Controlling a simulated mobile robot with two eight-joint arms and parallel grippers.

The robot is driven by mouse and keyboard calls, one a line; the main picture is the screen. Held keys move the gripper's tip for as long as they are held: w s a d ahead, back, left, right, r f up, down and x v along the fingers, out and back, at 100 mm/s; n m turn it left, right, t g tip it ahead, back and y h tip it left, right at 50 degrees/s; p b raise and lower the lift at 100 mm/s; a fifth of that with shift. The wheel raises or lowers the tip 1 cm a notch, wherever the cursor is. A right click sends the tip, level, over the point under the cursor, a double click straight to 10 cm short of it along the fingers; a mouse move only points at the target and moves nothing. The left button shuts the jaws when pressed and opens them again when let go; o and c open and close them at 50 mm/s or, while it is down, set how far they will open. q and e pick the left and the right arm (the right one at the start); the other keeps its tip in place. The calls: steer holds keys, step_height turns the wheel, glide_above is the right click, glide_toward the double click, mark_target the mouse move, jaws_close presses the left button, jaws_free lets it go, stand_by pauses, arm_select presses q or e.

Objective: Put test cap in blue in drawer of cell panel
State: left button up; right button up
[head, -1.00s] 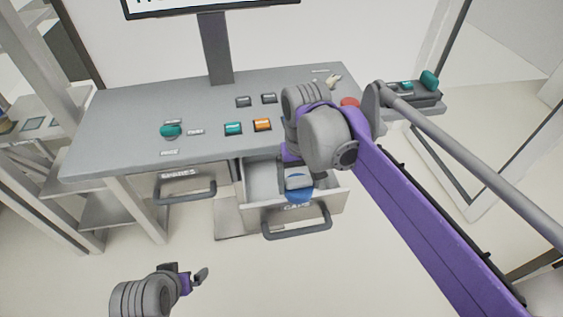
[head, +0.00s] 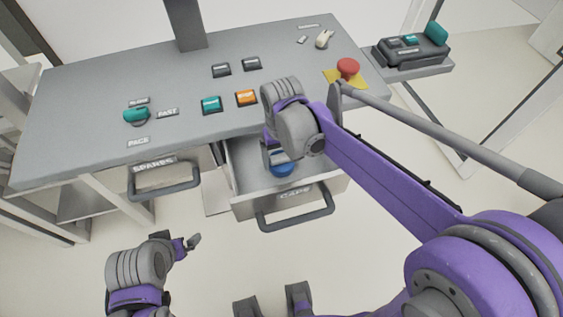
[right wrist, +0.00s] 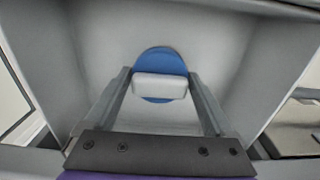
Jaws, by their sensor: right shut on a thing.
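The blue test cap (head: 282,170) is inside the open drawer marked CAPS (head: 296,204), under the right side of the cell panel (head: 80,95). My right gripper (head: 279,160) reaches down into this drawer and is shut on the cap. In the right wrist view, the blue cap (right wrist: 160,58) shows a pale grip bar between the two fingers, with the drawer walls around it. I cannot tell whether the cap touches the drawer floor. My left gripper (head: 186,245) hangs in front of the panel, away from the drawers, with nothing seen in it. Its finger gap is unclear.
A drawer marked SPARES (head: 160,180) is left of the open one. The panel top holds a teal knob (head: 136,116), teal and orange buttons, and a red stop button (head: 348,67). A side shelf (head: 415,68) carries a dark device.

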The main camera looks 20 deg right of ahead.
mark_target(282, 157)
steer(key=shift+f, duration=1.3)
steer(key=o, duration=1.3)
steer(key=shift+f, duration=0.1)
steer(key=shift+c, duration=0.2)
steer(key=shift+r, duration=0.5)
step_height(282, 157, up, 11)
steer(key=shift+r+p, duration=0.15)
steer(key=shift+p, duration=0.3)
